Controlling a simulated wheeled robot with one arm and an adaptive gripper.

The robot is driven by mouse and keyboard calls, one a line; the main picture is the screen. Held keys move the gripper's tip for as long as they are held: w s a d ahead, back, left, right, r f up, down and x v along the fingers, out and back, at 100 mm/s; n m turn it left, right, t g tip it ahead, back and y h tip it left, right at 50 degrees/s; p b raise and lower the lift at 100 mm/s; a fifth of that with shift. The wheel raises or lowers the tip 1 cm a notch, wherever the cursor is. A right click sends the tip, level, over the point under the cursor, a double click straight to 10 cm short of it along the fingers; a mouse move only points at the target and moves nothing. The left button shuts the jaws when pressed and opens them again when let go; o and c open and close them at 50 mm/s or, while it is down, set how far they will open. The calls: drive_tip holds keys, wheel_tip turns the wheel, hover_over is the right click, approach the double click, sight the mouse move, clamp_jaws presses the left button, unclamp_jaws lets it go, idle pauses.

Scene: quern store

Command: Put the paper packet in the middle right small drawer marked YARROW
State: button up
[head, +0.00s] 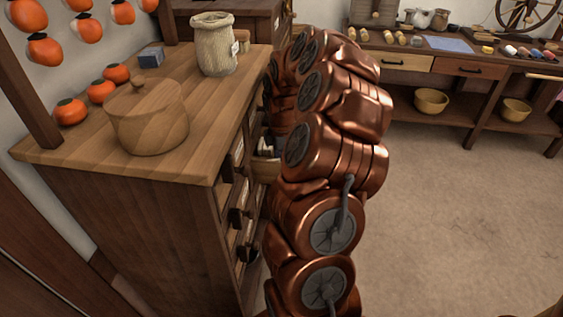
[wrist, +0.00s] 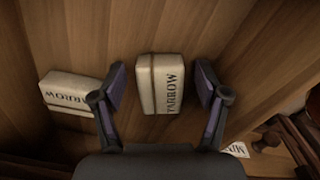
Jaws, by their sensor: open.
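In the wrist view my gripper (wrist: 160,85) is open. A pale paper packet (wrist: 145,84) marked YARROW stands between its two fingers, with a gap on each side. A second pale packet (wrist: 72,88), also marked YARROW, lies to the left, partly behind the left finger. Both packets appear to be inside a wooden drawer (wrist: 210,30). In the head view an open small drawer (head: 264,172) sticks out from the chest, with something pale in it. My arm hides the gripper and much of the drawer fronts there.
The wooden chest (head: 215,135) carries a lidded round pot (head: 148,122), a cloth sack (head: 213,48), a small blue box (head: 151,57) and orange fruits. A label (wrist: 238,149) and a dark knob show at lower right in the wrist view. Open floor (head: 450,220) lies right of my arm.

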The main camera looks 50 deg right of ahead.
wheel_tip(320, 180, up, 12)
drive_tip(key=p, duration=0.2)
drive_tip(key=shift+r, duration=0.15)
idle(0.8)
